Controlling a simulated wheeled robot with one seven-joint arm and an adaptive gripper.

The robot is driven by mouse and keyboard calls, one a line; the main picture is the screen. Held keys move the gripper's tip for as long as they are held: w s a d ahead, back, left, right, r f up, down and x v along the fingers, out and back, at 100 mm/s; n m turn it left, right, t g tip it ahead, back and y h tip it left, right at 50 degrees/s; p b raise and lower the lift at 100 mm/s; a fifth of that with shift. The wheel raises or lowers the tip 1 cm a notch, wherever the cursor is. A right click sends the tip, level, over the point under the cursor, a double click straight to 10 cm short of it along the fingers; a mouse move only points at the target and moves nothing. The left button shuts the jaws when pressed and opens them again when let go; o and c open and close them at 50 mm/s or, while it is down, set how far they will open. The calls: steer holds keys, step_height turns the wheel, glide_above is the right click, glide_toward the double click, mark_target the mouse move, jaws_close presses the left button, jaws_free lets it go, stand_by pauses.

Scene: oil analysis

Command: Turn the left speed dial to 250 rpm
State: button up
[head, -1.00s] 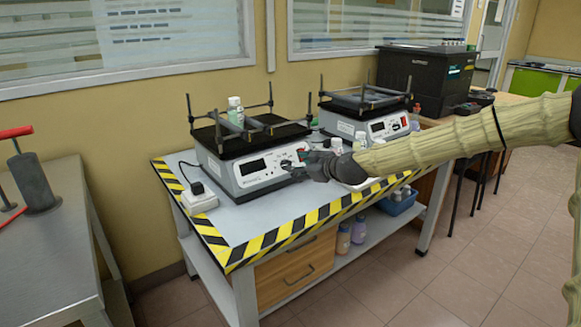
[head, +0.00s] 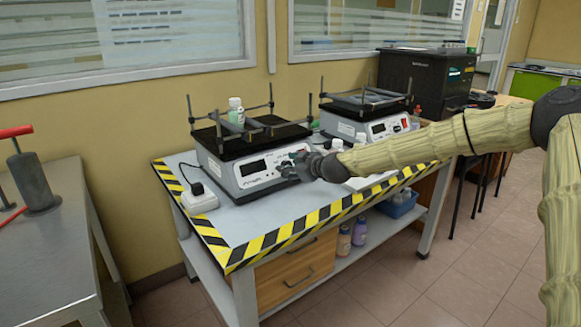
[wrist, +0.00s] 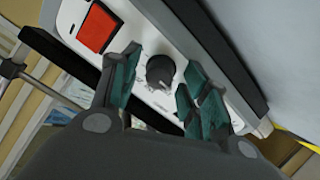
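The left shaker (head: 245,170) stands on the table with a dark display (head: 256,167) on its sloped front panel. My gripper (head: 290,168) is at the right part of this panel and hides some of it. In the wrist view, a round dark dial (wrist: 160,72) with a light mark shows on the white panel. My gripper's teal-padded fingers (wrist: 158,85) are apart, one on each side of the dial in the picture. I cannot tell whether they touch it. A red switch (wrist: 97,28) is beside the dial. The display's reading is too small to read.
A second shaker (head: 365,118) stands to the right. A small bottle (head: 236,110) sits on the left shaker's black platform (head: 215,140), which has upright posts. A white power adapter (head: 200,203) is at the left. The table front, edged with striped tape (head: 270,240), is clear.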

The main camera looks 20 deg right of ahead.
steer(key=c, duration=0.8)
